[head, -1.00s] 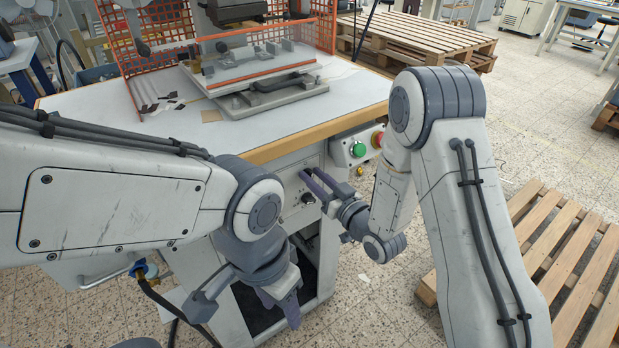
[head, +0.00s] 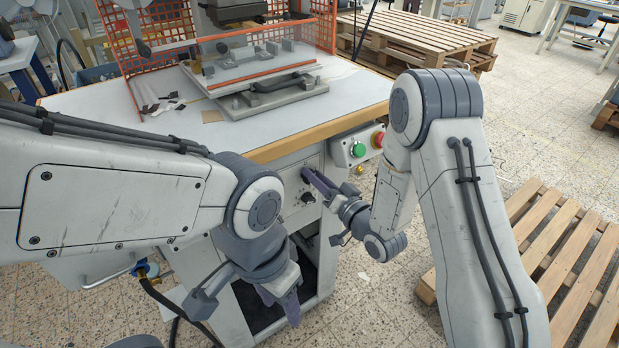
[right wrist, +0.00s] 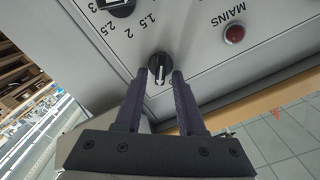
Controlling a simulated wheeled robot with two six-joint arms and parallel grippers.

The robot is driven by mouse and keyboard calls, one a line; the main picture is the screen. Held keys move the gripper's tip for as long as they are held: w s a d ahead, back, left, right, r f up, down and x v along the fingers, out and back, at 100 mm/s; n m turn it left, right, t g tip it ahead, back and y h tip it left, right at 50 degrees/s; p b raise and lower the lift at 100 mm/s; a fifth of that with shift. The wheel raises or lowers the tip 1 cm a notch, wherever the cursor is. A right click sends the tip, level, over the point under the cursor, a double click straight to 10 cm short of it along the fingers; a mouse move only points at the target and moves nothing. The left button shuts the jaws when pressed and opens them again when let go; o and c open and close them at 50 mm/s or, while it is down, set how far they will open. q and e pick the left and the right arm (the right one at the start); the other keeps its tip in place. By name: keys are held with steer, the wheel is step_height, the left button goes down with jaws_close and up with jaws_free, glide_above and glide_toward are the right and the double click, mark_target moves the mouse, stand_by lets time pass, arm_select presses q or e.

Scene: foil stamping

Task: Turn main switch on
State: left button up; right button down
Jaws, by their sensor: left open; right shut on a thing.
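The main switch, a small black rotary knob with a white mark, is on the grey front panel in the right wrist view (right wrist: 160,67). My right gripper (right wrist: 161,76) has its fingertips on either side of the knob, shut on it. In the head view, the right gripper (head: 309,173) reaches the panel below the table edge, and its fingers hide the knob there. A red lamp labelled MAINS (right wrist: 234,34) is beside the knob; I cannot tell whether it is lit. My left gripper (head: 246,306) is open and empty, low in front of the machine.
A larger black dial (right wrist: 117,6) with numbers is close to the knob. A green button (head: 358,150) and a red emergency stop (head: 378,139) are on a box right of the panel. The table edge (head: 290,143) overhangs the panel. Pallets (head: 570,255) lie at right.

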steer(key=shift+s+a, duration=0.1)
steer(key=m, duration=0.3)
steer(key=shift+f+m+p, duration=0.15)
steer(key=shift+m+p, duration=0.15)
